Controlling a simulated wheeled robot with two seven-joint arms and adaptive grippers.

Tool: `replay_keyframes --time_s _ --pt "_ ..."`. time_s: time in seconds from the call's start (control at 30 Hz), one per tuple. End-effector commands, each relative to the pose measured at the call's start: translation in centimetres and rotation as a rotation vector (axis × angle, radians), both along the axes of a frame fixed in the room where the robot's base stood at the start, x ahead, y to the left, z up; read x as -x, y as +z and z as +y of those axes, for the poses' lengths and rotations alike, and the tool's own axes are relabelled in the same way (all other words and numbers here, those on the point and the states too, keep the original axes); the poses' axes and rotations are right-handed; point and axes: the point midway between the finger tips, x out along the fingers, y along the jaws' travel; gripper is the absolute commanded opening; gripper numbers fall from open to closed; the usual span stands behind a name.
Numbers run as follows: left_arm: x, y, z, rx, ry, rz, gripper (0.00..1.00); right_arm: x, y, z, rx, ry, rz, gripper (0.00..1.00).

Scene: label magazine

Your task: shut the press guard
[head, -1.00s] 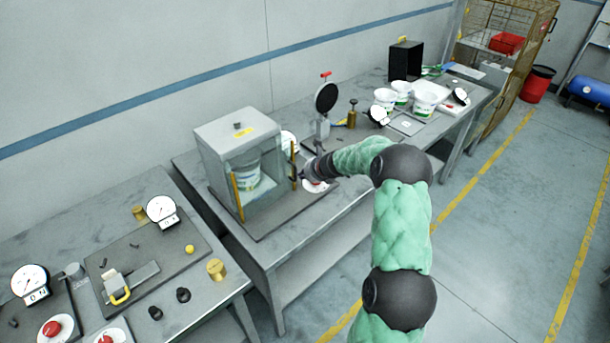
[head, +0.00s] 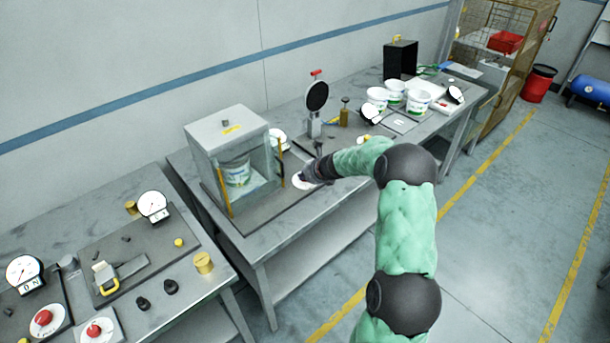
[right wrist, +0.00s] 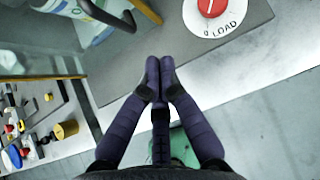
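The press guard (head: 228,135) is a box with a grey top and clear sides on a dark base plate (head: 262,205). A white tub with a green label (head: 238,171) stands inside it. Upright yellow bars show at its front left (head: 224,192) and right (head: 281,160). The right wrist view shows a yellow bar (right wrist: 40,77) and a dark curved strip (right wrist: 100,12). I cannot tell how far the guard is open. My right gripper (head: 308,176) is right of the guard, apart from it; its fingers (right wrist: 160,62) are together and empty. My left gripper is out of view.
A red knob on a white LOAD disc (right wrist: 212,8) lies just beyond my right fingertips. A dark round-headed stand (head: 316,97) and white tubs (head: 416,101) are farther along the bench. A nearer bench (head: 190,280) holds gauges and knobs. Floor at right is clear.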

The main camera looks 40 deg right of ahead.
Motion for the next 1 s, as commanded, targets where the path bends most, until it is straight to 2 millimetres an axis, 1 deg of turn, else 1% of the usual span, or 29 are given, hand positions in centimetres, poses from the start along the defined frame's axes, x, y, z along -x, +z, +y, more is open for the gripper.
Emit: replay_keyframes --time_s 0.03,0.3,0.5,0.7,1.0 --pt "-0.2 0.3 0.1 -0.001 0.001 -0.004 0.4 0.5 1.0 -0.4 0.004 -0.004 -0.004 0.0" --pt "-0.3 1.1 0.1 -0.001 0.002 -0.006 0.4 3.7 4.1 -1.0 0.002 -0.004 -0.003 0.0" --pt "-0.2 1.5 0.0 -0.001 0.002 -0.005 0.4 5.5 6.0 -1.4 0.003 -0.003 -0.004 0.0" --pt "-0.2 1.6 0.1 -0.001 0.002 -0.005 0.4 6.2 6.4 -1.5 0.001 -0.001 -0.002 0.0" --pt "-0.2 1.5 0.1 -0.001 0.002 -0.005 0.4 6.2 6.5 -1.5 0.001 -0.001 -0.002 0.0"
